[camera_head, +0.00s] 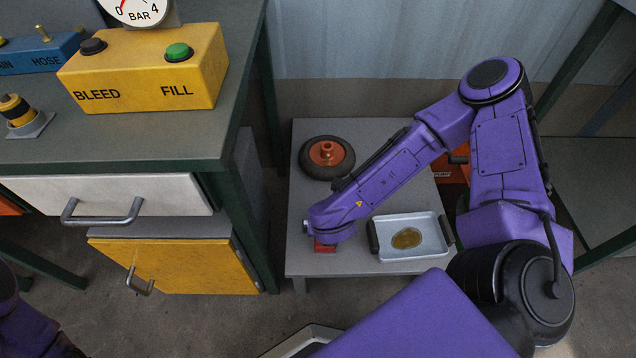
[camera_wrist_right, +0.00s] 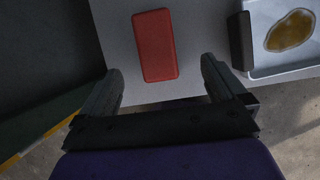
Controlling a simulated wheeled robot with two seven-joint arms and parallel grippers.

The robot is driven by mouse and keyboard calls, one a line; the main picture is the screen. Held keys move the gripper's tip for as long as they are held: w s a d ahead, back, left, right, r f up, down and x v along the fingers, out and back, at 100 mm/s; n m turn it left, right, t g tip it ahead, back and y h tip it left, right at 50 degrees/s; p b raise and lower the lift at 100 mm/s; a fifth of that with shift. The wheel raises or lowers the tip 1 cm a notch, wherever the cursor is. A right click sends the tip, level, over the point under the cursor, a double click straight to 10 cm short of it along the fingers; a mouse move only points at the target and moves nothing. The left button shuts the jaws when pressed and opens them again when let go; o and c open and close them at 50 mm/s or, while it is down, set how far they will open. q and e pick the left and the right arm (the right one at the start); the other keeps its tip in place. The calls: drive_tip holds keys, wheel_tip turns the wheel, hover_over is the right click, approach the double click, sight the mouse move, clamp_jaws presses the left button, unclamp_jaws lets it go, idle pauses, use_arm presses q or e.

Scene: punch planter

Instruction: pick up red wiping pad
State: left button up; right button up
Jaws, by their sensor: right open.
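The red wiping pad (camera_wrist_right: 156,46) is a flat red rectangle lying on the low grey table (camera_head: 308,258). In the head view only its front part (camera_head: 325,248) shows below my right wrist, which hides the rest. In the right wrist view my right gripper (camera_wrist_right: 161,78) is open and empty. Its fingers are to the left and right of the pad's near end, and I cannot tell their height above it. A purple part of my left arm shows at the lower left of the head view, but its gripper is not visible.
A metal tray (camera_head: 432,251) with a yellow-brown puddle and dark handles sits right of the pad. A black wheel with an orange hub (camera_head: 327,157) lies at the table's back left. A workbench (camera_head: 150,150) with drawers stands left.

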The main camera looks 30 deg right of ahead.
drive_tip(key=b+x, duration=0.1)
drive_tip(key=x, duration=0.4)
drive_tip(key=b+x, duration=0.1)
drive_tip(key=x, duration=0.2)
drive_tip(key=shift+w+a+f+b, duration=0.2)
drive_tip(key=shift+w+f+b, duration=0.05)
drive_tip(key=shift+b, duration=0.05)
drive_tip(key=shift+w+d+f, duration=0.1)
drive_tip(key=shift+w+f, duration=0.1)
drive_tip(key=shift+f, duration=0.15)
drive_tip(key=shift+f+b, duration=0.3)
drive_tip(key=c, duration=1.1)
